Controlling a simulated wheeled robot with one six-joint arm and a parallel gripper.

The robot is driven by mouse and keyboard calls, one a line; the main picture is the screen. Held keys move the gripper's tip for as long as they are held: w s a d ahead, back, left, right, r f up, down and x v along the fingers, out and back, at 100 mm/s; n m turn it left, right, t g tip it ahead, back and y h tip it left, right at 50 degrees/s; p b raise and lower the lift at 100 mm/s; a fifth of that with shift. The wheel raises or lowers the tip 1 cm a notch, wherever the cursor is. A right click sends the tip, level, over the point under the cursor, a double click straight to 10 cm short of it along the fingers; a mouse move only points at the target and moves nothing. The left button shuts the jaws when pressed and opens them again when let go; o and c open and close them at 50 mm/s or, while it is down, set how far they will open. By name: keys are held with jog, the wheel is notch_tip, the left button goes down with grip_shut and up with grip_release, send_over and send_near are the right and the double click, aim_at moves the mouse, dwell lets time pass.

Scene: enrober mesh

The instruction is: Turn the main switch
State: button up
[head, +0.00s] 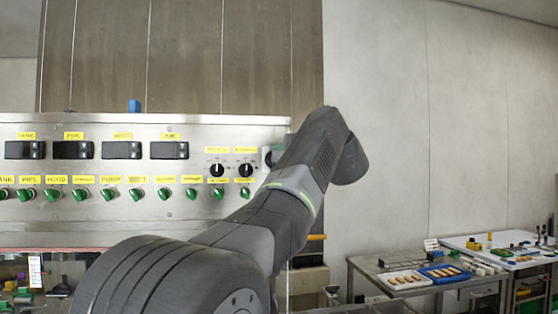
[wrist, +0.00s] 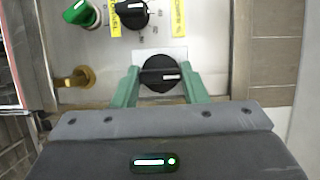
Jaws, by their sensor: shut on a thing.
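The main switch (wrist: 160,80) is a round black knob on a pale square plate, low on the steel panel near its right edge in the wrist view. Its grip bar lies roughly level in the picture, with a white mark towards the right. My gripper (wrist: 160,73) has its two green fingers on either side of the knob, shut on the grip bar. In the head view a dark knob (head: 268,157) at the panel's right end is partly hidden by my arm, and my gripper is hidden there.
The steel control panel (head: 110,218) carries displays, green knobs (head: 245,193) and two black dials (head: 217,170). In the wrist view a black dial (wrist: 130,14), a green knob (wrist: 82,12) and a brass fitting (wrist: 75,79) are close by. A table (head: 365,264) with trays stands at right.

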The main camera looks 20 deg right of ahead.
jog(key=o, duration=1)
jog(key=shift+c, duration=0.2)
jog(key=s+d+b, duration=0.2)
jog(key=s+b, duration=0.1)
jog(key=s, duration=1)
jog(key=shift+s, duration=0.35)
jog(key=shift+w, duration=0.1)
jog(key=w+a+p, duration=0.2)
jog(key=w+p, duration=0.1)
jog(key=w, duration=1)
jog(key=shift+w, duration=0.3)
jog(key=shift+s, duration=0.15)
